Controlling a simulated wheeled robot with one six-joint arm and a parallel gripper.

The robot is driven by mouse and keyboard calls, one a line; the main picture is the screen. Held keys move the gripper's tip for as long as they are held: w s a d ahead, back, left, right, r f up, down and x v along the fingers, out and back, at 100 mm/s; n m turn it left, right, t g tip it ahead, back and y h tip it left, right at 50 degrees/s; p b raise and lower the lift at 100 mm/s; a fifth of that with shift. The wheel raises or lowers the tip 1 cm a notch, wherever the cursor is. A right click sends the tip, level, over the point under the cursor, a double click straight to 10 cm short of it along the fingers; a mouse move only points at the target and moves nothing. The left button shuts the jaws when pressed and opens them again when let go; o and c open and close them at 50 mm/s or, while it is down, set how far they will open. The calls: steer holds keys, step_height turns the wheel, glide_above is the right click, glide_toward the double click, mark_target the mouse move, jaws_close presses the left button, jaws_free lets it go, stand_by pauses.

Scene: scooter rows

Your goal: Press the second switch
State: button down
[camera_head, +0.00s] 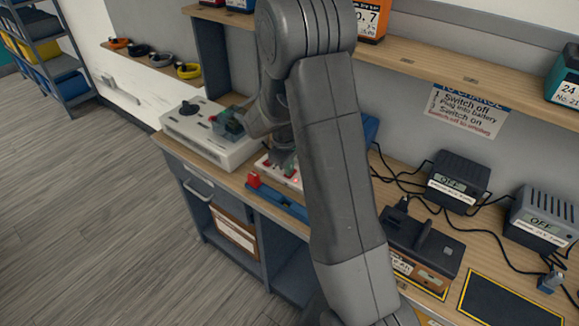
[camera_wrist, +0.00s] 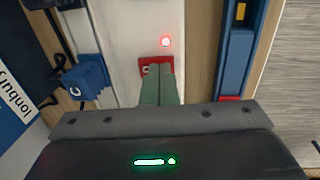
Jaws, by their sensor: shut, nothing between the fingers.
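A white switch strip (camera_head: 290,182) lies on the bench, partly hidden behind my arm in the head view. In the wrist view the strip (camera_wrist: 130,25) runs up the picture, with a red switch (camera_wrist: 148,67) and a lit red light (camera_wrist: 165,41) beyond it. My gripper (camera_wrist: 160,72) is shut and empty, its fingertips over this red switch and covering part of it. I cannot tell whether they touch it, nor which switch in the row it is. In the head view my gripper (camera_head: 281,165) points down at the strip.
A blue bar with a red end (camera_head: 254,180) lies along the bench's front edge. A grey-white box with a black knob (camera_head: 190,108) stands left. Chargers reading OFF (camera_head: 457,180) and cables are at right. A blue plug (camera_wrist: 85,78) sits beside the strip.

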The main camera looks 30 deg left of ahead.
mark_target(287, 176)
steer(key=shift+r, duration=0.15)
steer(key=shift+r+p, duration=0.3)
step_height(287, 176, up, 13)
steer(key=s, duration=0.1)
steer(key=shift+s+p, duration=0.35)
steer(key=shift+p, duration=0.1)
steer(key=shift+w+d+r+b, duration=0.15)
steer(key=shift+w+b, duration=0.6)
steer(key=shift+b, duration=0.4)
